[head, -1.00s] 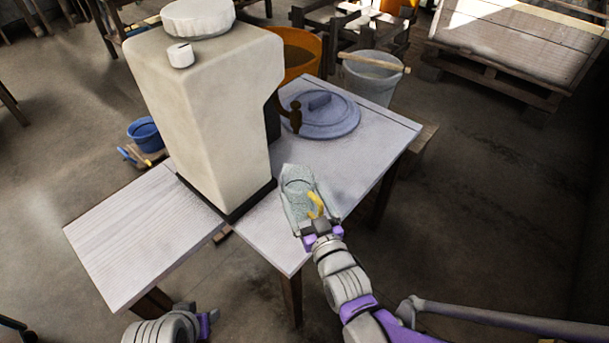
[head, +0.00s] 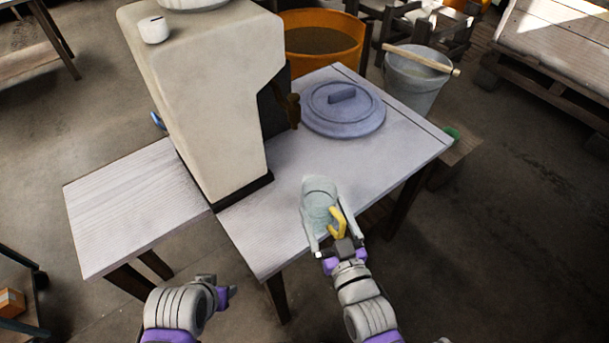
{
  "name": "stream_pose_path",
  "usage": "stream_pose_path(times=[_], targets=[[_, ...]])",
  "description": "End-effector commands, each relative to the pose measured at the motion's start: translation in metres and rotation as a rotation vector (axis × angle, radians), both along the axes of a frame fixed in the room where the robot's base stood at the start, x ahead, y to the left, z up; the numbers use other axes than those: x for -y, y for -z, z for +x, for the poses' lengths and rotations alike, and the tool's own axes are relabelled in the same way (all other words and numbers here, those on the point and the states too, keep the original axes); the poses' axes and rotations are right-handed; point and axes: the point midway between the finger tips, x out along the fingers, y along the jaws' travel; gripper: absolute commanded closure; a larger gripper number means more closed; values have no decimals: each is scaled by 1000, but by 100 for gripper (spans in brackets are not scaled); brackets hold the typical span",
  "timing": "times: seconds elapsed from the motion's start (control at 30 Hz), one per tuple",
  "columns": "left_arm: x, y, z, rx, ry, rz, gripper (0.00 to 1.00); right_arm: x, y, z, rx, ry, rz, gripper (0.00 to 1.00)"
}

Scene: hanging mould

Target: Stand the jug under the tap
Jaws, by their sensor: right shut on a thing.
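The jug (head: 318,192) is a pale grey-green vessel with a yellow handle, held over the front right part of the table. My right gripper (head: 331,222) is shut on the jug, its fingers on either side near the yellow handle. The brown tap (head: 292,109) sticks out from the right side of the tall cream dispenser (head: 212,100), further back than the jug. The jug is apart from the tap. I cannot tell if its base touches the table. My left gripper (head: 228,292) is low in front of the table, partly hidden by its own wrist; its jaws are unclear.
The tabletop between jug and lid is clear.

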Motion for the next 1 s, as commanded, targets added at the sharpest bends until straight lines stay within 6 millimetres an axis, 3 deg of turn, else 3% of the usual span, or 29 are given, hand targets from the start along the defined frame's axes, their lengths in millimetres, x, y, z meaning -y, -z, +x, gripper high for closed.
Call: stream_pose_path(times=[0.13,0.23,0.7,0.83,1.0], targets=[[0,2,0,-1,0,0,50,-2,1,-1,1,-4,0,69],[0,4,0,-1,0,0,50,-5,2,11,1,-4,0,69],[0,14,0,-4,0,0,50,-42,2,130,0,-4,0,69],[0,15,0,-5,0,0,50,-50,2,155,1,-4,0,69],[0,15,0,-5,0,0,50,-54,2,169,1,-4,0,69]])
